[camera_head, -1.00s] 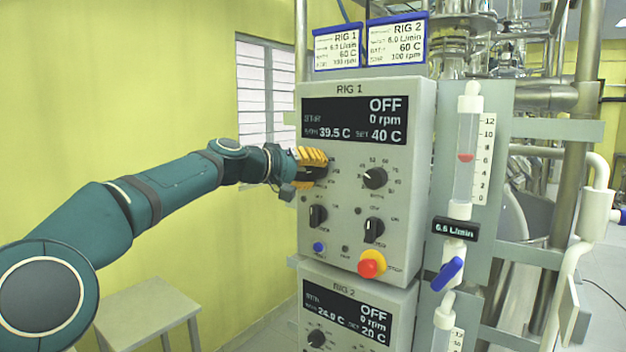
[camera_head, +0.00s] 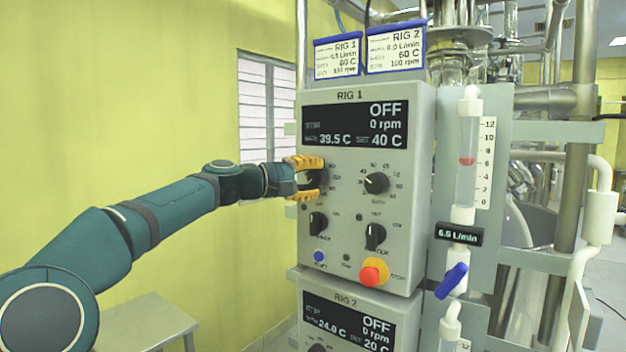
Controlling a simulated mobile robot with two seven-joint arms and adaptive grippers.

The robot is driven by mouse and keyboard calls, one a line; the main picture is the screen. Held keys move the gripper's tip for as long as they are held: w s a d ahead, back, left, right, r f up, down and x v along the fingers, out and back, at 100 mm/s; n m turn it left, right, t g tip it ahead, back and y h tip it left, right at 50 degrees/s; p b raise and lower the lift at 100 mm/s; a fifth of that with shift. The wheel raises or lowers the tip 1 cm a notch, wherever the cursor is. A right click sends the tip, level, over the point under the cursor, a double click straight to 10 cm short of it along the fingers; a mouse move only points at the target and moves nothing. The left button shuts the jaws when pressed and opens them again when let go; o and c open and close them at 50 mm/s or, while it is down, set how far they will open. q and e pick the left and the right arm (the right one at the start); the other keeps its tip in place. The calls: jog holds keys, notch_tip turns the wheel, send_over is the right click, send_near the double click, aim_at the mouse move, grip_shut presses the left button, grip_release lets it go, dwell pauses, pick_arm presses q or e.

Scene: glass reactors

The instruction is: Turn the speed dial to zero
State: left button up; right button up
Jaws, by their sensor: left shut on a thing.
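The RIG 1 control box (camera_head: 400,225) faces me, its display (camera_head: 355,125) reading OFF, 0 rpm, 39.5 C and set 40 C. My left gripper (camera_head: 318,178) is at the upper left dial of the box, with its yellow fingers above and below the dark knob (camera_head: 318,180). It is shut on that knob, which the fingers and hand partly hide, so its pointer and label cannot be read. A second dial (camera_head: 376,183), with a temperature-like scale, sits to its right, clear of the gripper. My right gripper does not show.
Below are two black switches (camera_head: 318,223) (camera_head: 375,236), a blue button (camera_head: 319,256) and a red stop button (camera_head: 373,272). The RIG 2 box (camera_head: 345,315) is underneath. A flow tube (camera_head: 467,150) with a blue valve handle (camera_head: 452,280) stands at right. A grey table (camera_head: 145,320) is lower left.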

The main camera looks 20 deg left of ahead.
pick_arm(q)
jog(key=o, duration=1.2)
jog(key=v, duration=1.2)
